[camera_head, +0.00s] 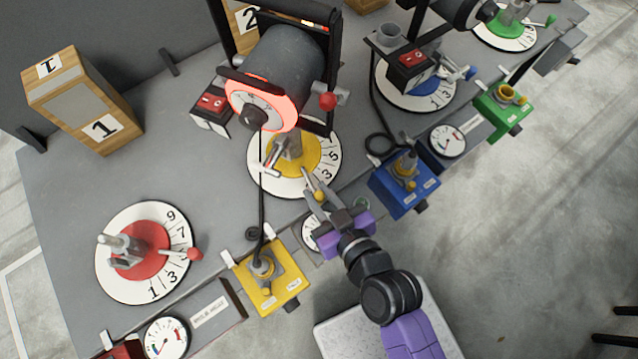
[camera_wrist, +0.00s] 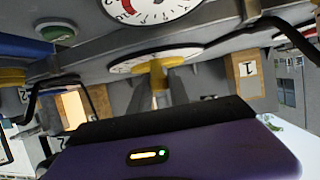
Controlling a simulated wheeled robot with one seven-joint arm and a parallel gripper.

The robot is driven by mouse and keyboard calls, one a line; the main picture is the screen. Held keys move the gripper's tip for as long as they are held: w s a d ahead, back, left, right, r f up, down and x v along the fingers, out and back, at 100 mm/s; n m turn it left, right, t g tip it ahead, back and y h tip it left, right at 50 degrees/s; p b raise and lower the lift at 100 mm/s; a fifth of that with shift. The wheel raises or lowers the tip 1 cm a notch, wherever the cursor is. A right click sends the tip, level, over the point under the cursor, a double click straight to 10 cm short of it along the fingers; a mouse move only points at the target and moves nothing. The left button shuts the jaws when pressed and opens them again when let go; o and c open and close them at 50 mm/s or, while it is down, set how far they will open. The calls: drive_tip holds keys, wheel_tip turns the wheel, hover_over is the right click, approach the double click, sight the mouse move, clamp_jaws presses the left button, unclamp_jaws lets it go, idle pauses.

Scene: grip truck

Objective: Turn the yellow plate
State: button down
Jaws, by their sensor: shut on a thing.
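The yellow plate (camera_head: 312,157) lies in the middle of a white numbered dial (camera_head: 257,172) on the grey bench, with a grey post standing on it. A short handle with a yellow knob (camera_head: 320,196) sticks out from the plate toward the front edge. My gripper (camera_head: 314,190), on a purple wrist, reaches from the front and is shut on this handle. The wrist view shows the yellow handle (camera_wrist: 152,72) between my fingertips (camera_wrist: 161,88), with the white dial behind it. The fingers partly cover the handle.
A grey cylinder with a glowing red ring (camera_head: 262,102) stands just behind the plate. A red dial (camera_head: 140,250) is at left, a blue one (camera_head: 425,95) at right. A yellow box (camera_head: 272,275) and a blue box (camera_head: 404,186) flank my gripper along the front edge.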

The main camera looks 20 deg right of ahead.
drive_tip(key=c, duration=1.2)
unclamp_jaws()
drive_tip(key=shift+c, duration=0.2)
drive_tip(key=b+v, duration=0.1)
drive_tip(key=v, duration=0.5)
drive_tip(key=shift+s, duration=0.2)
drive_tip(key=shift+s+d+r, duration=0.1)
drive_tip(key=shift+s+r, duration=0.25)
drive_tip(key=shift+s, duration=0.25)
